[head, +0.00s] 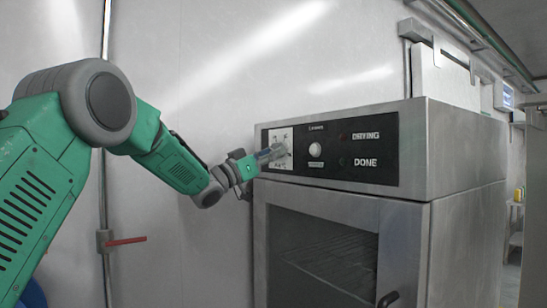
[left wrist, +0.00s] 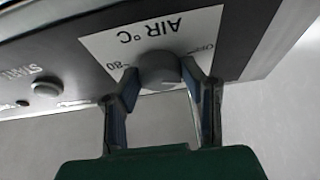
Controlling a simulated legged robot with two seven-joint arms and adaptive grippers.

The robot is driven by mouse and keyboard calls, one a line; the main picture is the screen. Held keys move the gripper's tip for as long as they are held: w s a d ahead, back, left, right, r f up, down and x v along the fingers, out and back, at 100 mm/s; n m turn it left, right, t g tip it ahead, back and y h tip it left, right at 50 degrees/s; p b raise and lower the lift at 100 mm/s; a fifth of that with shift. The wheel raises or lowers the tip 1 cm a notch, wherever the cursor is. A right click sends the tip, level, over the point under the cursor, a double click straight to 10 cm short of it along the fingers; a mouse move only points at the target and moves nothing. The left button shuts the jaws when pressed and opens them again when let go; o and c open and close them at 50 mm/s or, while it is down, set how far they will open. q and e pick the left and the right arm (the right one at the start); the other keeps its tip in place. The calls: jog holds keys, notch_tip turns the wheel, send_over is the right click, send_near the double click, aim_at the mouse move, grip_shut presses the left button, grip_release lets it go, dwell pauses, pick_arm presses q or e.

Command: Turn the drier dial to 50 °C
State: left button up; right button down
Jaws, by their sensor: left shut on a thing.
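The drier (head: 318,218) is a steel cabinet with a black control panel (head: 345,179) across its top front. The temperature dial (left wrist: 157,70) is a grey round knob on a white plate marked "AIR °C" (left wrist: 150,32). My left gripper (head: 268,154) reaches the white plate at the panel's left end. In the left wrist view my left gripper (left wrist: 158,85) has one finger on each side of the dial, shut on it. A pale mark shows on the knob's lower edge. Most scale numbers are hidden; "80" is readable at the left. My right gripper is not in view.
A second white knob (head: 315,150) sits right of the dial, with "DRYING" and "DONE" lamps beyond it. The drier's glass door (head: 320,250) is closed. A pipe with a red lever (head: 126,241) runs down the wall at the left.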

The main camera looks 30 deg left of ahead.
pick_arm(q)
jog(key=m+g+h, duration=0.1)
jog(key=m, duration=0.2)
jog(key=m+g+h, duration=0.1)
jog(key=m, duration=0.1)
jog(key=m+g+h, duration=0.1)
jog(key=m, duration=0.2)
jog(key=shift+w+a+f+m+h, duration=0.1)
jog(key=shift+a+f+m+h, duration=0.1)
jog(key=shift+f+m+h, duration=0.15)
jog(key=shift+m, duration=0.25)
jog(key=o, duration=1.1)
jog(key=shift+c, duration=0.2)
jog(key=shift+o, duration=0.4)
jog(key=shift+a+r, duration=0.1)
jog(key=shift+h, duration=0.25)
jog(key=v, duration=1.2)
